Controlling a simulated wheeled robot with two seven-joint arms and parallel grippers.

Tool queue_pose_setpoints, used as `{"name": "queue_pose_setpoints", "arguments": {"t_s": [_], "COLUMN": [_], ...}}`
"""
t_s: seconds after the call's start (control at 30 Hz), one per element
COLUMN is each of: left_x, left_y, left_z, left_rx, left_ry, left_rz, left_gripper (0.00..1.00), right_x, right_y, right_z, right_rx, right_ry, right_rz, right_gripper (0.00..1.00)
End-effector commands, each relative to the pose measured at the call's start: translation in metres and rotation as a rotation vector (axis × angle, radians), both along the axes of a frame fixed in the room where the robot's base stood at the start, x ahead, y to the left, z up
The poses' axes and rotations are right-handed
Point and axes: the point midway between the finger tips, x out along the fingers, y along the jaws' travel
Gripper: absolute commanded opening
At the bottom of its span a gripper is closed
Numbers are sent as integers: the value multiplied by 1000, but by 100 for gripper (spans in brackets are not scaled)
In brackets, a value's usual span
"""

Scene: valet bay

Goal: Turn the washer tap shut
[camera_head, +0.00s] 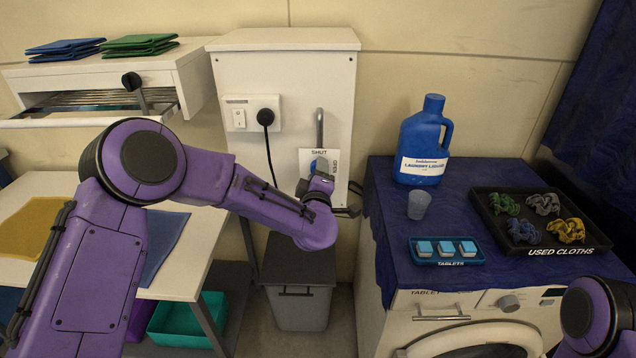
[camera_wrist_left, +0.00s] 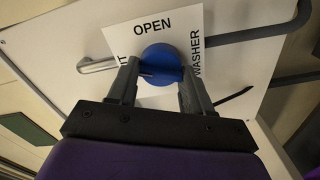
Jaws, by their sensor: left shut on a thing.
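The washer tap (camera_head: 321,165) is a blue round knob on a white label plate (camera_head: 307,161) on the white wall panel. The plate reads SHUT along its top edge in the head view. In the wrist view the blue tap (camera_wrist_left: 161,58) sits between the two fingers of my left gripper (camera_wrist_left: 160,80), which is shut on it; OPEN and WASHER show on the plate. In the head view my left gripper (camera_head: 318,180) is at the tap and partly covers it. The tap's turn angle is unclear. My right gripper is out of view.
A grey pipe (camera_head: 319,128) rises above the plate; a plugged socket (camera_head: 252,113) is to its left. A grey bin (camera_head: 300,290) stands below. On the right, the blue-covered washer top holds a laundry liquid bottle (camera_head: 422,145), cup (camera_head: 419,205), tablets tray (camera_head: 414,259) and used cloths tray (camera_head: 483,216).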

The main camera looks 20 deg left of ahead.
Motion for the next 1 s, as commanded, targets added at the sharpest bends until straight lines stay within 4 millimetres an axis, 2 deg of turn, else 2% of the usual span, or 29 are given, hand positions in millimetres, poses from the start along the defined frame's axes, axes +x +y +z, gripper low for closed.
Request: {"name": "queue_pose_setpoints", "arguments": {"t_s": [0.03,0.1,0.4,0.7,1.0], "left_x": [0,0,0,0,0], "left_y": [1,1,1,0,0], "left_z": [-5,-5,-5,-3,-2], "left_rx": [-41,-98,-292,-387,-407], "left_ry": [-11,-29,-84,-111,-116], "left_rz": [1,1,0,0,0], "left_gripper": [19,19,19,19,19], "right_x": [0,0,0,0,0], "right_y": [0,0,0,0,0], "right_z": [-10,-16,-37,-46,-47], "right_rx": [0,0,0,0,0], "right_ry": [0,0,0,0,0], "right_rz": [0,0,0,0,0], "right_gripper": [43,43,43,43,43]}}
